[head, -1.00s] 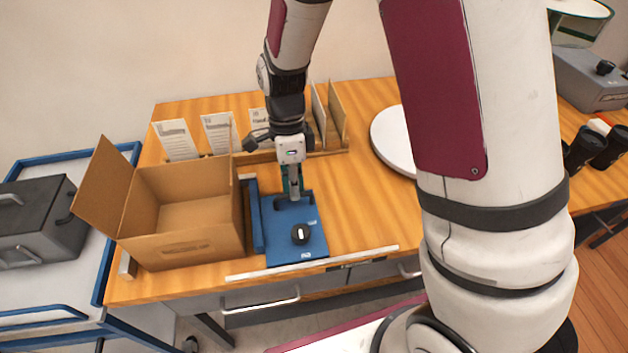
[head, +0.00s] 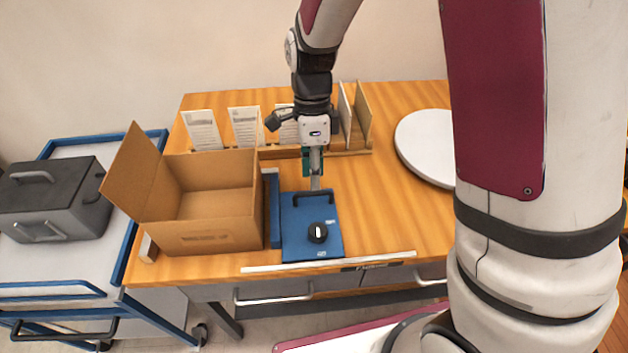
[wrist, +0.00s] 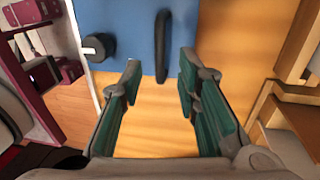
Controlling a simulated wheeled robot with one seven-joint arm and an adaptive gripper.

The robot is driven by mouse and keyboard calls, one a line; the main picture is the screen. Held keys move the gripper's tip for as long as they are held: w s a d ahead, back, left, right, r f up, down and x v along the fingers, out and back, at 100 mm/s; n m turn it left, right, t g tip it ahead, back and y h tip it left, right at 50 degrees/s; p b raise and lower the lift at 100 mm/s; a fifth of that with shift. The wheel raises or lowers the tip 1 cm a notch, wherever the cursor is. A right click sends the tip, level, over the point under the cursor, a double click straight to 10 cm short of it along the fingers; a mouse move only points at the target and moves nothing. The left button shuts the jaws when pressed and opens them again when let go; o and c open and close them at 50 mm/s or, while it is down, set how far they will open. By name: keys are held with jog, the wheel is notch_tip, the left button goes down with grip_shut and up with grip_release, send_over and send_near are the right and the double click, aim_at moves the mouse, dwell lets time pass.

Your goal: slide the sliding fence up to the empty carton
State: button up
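The sliding fence is a blue plate (head: 300,240) with a black knob (head: 317,232), a dark bar handle (head: 313,197) and an upright blue wall (head: 273,205) on its left. The open, empty carton (head: 210,235) stands left of that wall. The wall stands close beside the carton's right side; I cannot tell whether they touch. My gripper (head: 315,186) is just behind the handle. In the wrist view my gripper (wrist: 160,78) is open, its teal-padded fingers apart with nothing between them. The handle (wrist: 163,45) lies beyond the fingertips on the blue plate (wrist: 137,20).
Upright cards (head: 245,127) and a wooden rack (head: 357,115) stand behind. A white round disc (head: 425,147) lies to the right. A white rail (head: 330,262) runs along the table's front edge. A cart with a grey box (head: 55,198) is at the left. Bare tabletop (head: 380,205) lies right of the fence.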

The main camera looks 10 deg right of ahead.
notch_tip(320, 180, up, 9)
jog(key=w, duration=0.1)
jog(key=shift+w+f, duration=0.2)
jog(key=shift+w, duration=0.15)
jog(key=shift+d, duration=0.1)
